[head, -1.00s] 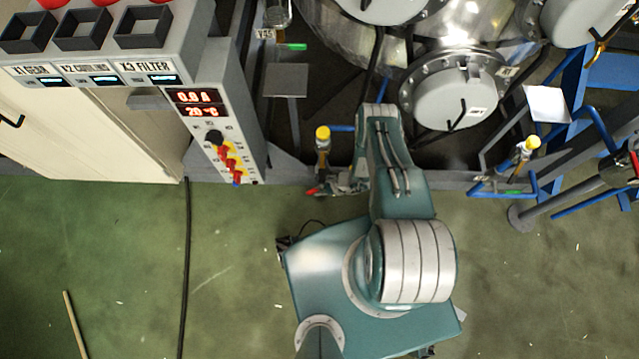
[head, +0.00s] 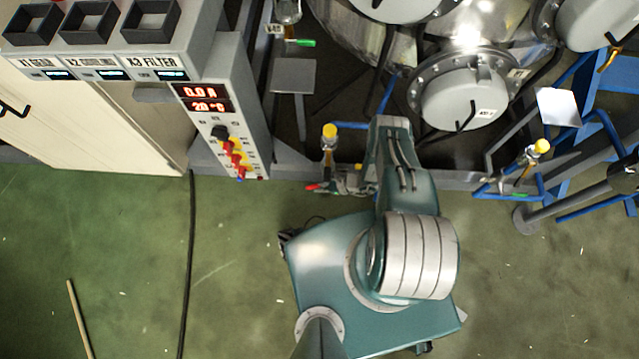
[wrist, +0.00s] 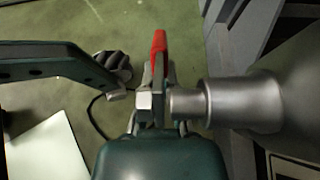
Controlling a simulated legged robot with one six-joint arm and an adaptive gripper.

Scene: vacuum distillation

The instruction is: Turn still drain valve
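The still drain valve's red handle (wrist: 158,50) stands between my gripper's fingertips (wrist: 159,76) in the wrist view. The grey fingers lie close along both sides of it and look shut on it, though the contact is partly hidden. A silver pipe (wrist: 245,103) runs right from the valve body. In the head view the red handle tip (head: 313,187) sticks out left of my gripper (head: 345,183), low at the front of the still's frame. My teal arm covers part of that area.
A yellow-topped valve (head: 329,131) stands just behind my gripper. The control panel (head: 215,120) is to the left, and the metal still (head: 465,100) is behind to the right. A black cable (head: 188,260) and a stick (head: 80,320) lie on the otherwise open green floor.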

